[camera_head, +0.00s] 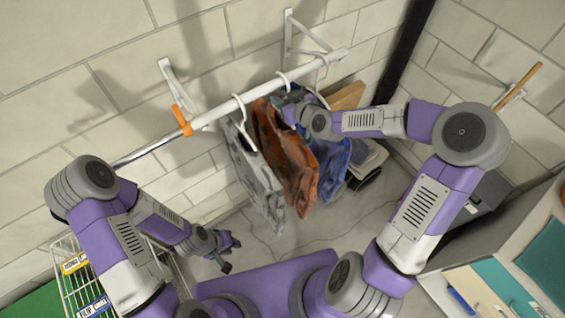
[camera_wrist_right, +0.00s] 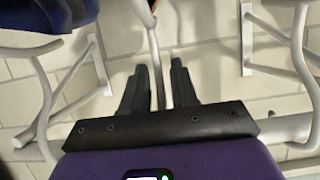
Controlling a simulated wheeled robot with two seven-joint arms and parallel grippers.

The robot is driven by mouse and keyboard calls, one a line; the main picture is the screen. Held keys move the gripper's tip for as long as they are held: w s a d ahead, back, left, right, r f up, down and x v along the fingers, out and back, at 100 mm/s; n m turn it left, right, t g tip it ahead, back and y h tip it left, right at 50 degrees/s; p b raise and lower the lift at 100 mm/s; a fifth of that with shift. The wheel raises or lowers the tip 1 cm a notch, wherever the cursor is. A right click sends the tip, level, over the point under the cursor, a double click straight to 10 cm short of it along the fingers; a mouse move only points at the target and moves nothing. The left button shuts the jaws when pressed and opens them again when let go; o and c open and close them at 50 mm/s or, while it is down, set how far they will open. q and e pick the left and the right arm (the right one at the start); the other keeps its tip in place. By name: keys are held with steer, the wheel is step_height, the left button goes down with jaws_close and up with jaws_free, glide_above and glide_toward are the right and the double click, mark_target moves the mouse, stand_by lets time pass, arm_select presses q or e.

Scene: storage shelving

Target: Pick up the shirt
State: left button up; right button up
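Several shirts hang from white hangers on a rail: a grey one (camera_head: 258,182), a rust-orange one (camera_head: 298,178) and a blue one (camera_head: 334,172). My right gripper (camera_head: 290,108) is up among the hangers, just below the rail, and partly hidden by the clothes. In the right wrist view its two dark fingers (camera_wrist_right: 158,88) are apart, with a thin hanger hook (camera_wrist_right: 154,50) between them. Gaps show on both sides of the hook. Which shirt hangs on it I cannot tell. My left gripper (camera_head: 226,250) is low at the left, away from the shirts, fingers apart and empty.
The white rail (camera_head: 222,112) is fixed to the tiled wall by brackets and carries an orange clip (camera_head: 181,120). A wire basket (camera_head: 68,262) stands at lower left. A dark post (camera_head: 404,48) stands behind.

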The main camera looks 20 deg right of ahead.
jaws_close()
stand_by(1.2)
